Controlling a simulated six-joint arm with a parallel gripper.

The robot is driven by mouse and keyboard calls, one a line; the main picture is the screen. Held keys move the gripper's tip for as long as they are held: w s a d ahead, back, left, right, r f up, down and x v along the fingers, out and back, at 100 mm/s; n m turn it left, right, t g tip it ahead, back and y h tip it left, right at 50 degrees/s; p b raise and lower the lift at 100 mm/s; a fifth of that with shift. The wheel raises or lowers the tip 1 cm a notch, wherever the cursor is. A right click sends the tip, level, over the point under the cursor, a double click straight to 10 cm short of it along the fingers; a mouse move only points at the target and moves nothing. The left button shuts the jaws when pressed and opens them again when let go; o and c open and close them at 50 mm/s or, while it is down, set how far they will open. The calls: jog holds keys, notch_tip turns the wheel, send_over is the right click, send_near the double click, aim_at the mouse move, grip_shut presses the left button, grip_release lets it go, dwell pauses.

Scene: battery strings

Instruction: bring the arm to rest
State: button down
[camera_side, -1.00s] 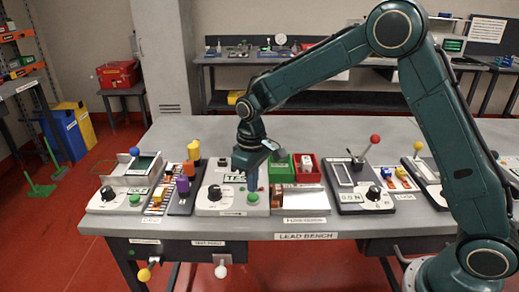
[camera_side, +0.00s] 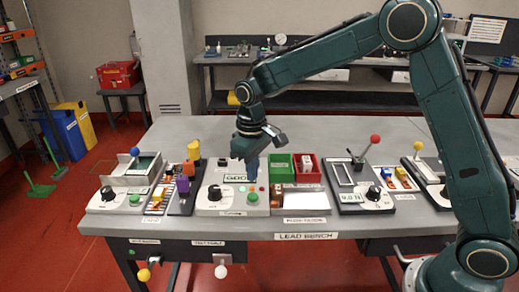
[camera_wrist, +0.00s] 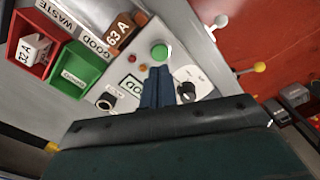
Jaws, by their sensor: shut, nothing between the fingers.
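My gripper (camera_side: 251,172) is shut with nothing between its fingers. In the side view it hangs pointing down, a little above the test unit (camera_side: 208,207) with its black knob (camera_side: 214,192) and green button (camera_side: 252,197). In the wrist view my shut fingers (camera_wrist: 157,88) show over the same unit, with the green button (camera_wrist: 160,52) just beyond the tips and the knob (camera_wrist: 187,91) beside them.
A green bin (camera_side: 281,168) and a red bin (camera_side: 307,172) with a white-labelled block stand right of the gripper. Other stations with upright levers line the lead bench (camera_side: 350,225), including a red-knobbed lever (camera_side: 375,139). The space above the bench is mostly free.

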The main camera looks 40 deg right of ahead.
jog(key=s+d+r+m+t, duration=0.1)
jog(key=s+d+r+t, duration=0.15)
jog(key=s+r, duration=0.6)
jog(key=s+d+r+m+t, duration=0.15)
jog(key=s+d+r, duration=0.35)
jog(key=s, duration=0.7)
jog(key=s+t, duration=0.1)
jog(key=s, duration=0.8)
jog(key=shift+t, duration=0.3)
